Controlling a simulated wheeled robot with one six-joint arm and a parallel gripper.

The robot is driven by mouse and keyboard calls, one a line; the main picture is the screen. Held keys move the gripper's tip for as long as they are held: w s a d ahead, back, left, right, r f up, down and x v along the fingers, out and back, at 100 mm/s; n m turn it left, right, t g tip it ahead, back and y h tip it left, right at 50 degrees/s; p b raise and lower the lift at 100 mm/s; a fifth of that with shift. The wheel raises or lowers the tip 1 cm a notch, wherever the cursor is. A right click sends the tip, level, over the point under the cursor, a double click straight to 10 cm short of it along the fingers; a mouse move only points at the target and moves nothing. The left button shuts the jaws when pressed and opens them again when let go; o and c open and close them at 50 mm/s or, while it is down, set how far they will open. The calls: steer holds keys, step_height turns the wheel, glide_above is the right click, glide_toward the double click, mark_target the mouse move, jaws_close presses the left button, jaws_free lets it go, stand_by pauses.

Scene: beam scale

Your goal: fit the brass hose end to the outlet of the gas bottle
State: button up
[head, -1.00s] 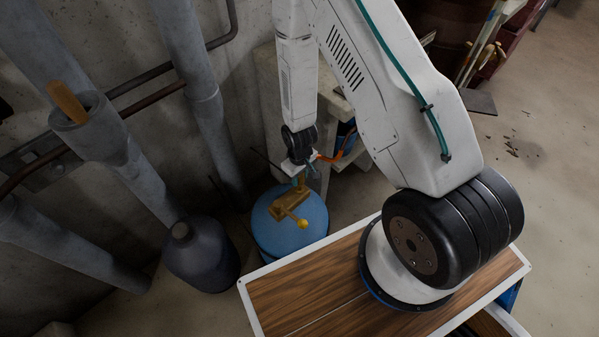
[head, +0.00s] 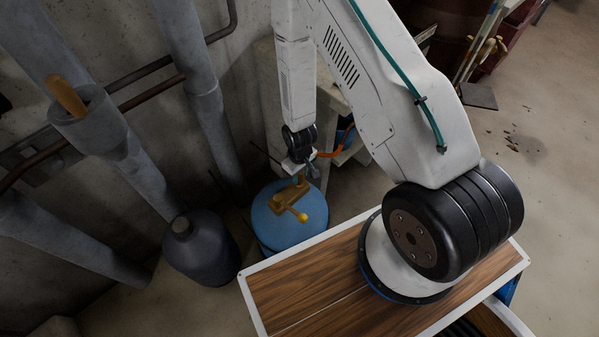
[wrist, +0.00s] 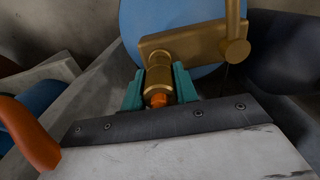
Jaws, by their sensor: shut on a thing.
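The blue gas bottle (head: 265,232) stands on the floor beyond the wooden top, with a brass valve (head: 288,199) on it. The valve also shows in the wrist view (wrist: 200,43), above the blue bottle top (wrist: 170,12). My gripper (wrist: 159,86) has its teal fingers shut on the brass hose end (wrist: 159,76), one finger on each side. The hose end's front meets or nearly meets the valve body. I cannot tell if it is seated in the outlet, which is hidden behind it. In the head view my gripper (head: 302,178) is right at the valve.
The orange hose (head: 330,154) bends away to the right of my gripper; it shows at the left in the wrist view (wrist: 28,135). A dark grey bottle (head: 203,255) stands left of the blue one. Grey pipes (head: 205,110) run along the wall behind. A pale shelf block (head: 268,95) stands behind my arm.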

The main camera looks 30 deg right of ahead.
steer(key=shift+f, duration=1)
steer(key=shift+f, duration=0.15)
steer(key=o, duration=1.1)
steer(key=shift+c, duration=0.2)
steer(key=shift+r, duration=3.9)
